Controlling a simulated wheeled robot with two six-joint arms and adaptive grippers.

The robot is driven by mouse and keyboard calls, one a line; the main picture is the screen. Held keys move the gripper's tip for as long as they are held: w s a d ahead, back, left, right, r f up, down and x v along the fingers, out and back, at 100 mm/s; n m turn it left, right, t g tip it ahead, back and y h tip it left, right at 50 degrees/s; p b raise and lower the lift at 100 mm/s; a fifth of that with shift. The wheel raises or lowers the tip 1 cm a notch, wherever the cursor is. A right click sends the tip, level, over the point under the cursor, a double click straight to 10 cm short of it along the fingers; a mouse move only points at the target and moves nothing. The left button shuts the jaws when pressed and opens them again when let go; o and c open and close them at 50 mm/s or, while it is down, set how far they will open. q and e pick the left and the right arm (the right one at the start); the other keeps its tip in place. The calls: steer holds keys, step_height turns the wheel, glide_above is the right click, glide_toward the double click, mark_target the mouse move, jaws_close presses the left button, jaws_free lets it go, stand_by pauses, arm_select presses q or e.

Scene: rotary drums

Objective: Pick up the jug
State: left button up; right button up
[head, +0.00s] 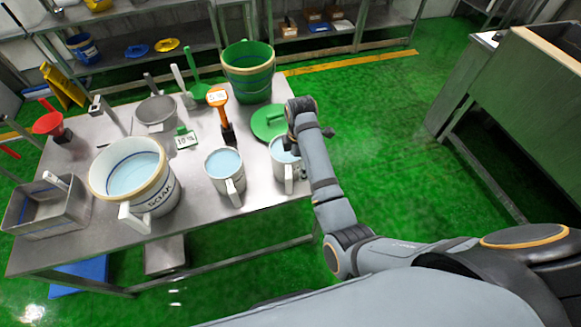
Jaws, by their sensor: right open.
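Several white vessels with handles and pale blue contents stand on a metal table (215,208). A smaller jug (226,180) stands in the middle. Another small jug (283,172) stands at the right, its right side and part of its rim hidden by my arm. My right gripper (296,138) is open, over or just behind this right jug; its fingertips are hard to make out, and I cannot tell if it touches the jug. My left gripper is not in view.
A green bucket (249,72) and a green lid (270,122) are at the table's back right. Scoops, a grey bowl (156,112) and a metal tray (40,208) fill the back and left. Green floor lies open between the table and a metal bench (505,90) at right.

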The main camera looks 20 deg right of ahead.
step_height(320, 180, down, 6)
steer(key=p, duration=0.1)
steer(key=shift+w+a+p, duration=0.15)
steer(key=shift+w+p, duration=0.05)
steer(key=shift+p, duration=0.1)
steer(key=shift+f, duration=0.1)
steer(key=c, duration=1.8)
jaws_close()
steer(key=shift+w, duration=0.1)
